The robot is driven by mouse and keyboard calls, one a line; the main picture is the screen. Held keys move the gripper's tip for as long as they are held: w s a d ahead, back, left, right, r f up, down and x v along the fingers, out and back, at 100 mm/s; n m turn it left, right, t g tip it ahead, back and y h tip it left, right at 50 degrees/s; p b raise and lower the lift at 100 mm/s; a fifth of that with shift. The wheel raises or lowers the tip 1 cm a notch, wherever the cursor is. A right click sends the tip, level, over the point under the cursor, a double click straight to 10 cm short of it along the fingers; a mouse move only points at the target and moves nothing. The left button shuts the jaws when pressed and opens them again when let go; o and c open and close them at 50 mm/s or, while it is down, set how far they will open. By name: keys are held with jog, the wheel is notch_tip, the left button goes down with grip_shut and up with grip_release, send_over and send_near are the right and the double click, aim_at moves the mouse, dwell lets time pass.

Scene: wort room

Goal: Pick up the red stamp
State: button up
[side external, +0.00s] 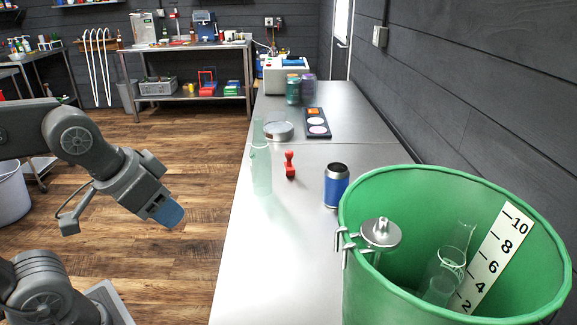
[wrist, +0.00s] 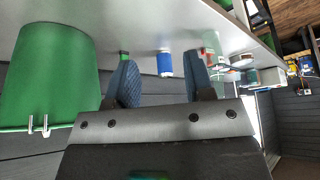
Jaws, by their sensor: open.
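The red stamp (side external: 289,165) stands upright on the grey metal bench (side external: 270,235) in the side view, with its knob handle on top. My gripper (side external: 170,214) is left of the bench in that view, well apart from the stamp, with its blue finger pads pointing down and to the right. In the wrist view, where the scene appears upside down, my gripper (wrist: 160,82) has its two fingers spread with nothing held between them. A small reddish patch beside the right finger may be the stamp, but I cannot tell.
A clear glass cylinder (side external: 261,172) stands just left of the stamp. The near-left bench is clear.

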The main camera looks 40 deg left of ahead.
jog(key=shift+o, duration=1.4)
jog(key=w+d+r+t+h, duration=0.2)
jog(key=w+r+t, duration=0.1)
jog(key=w+r, duration=0.5)
jog(key=w+d+r+t+h, duration=0.25)
jog(key=w+r, duration=0.25)
jog(key=w, duration=0.6)
jog(key=w+a+r+n+t+y, duration=0.2)
jog(key=w+a+r+t, duration=0.15)
jog(key=w, duration=0.55)
jog(key=n+g+y, duration=0.7)
jog(key=g, duration=0.3)
send_over(289, 162)
jog(key=s+d, duration=0.5)
notch_tip(289, 162, down, 23)
jog(key=x, duration=0.8)
jog(key=shift+w+f, duration=0.1)
jog(key=shift+x, duration=2.9)
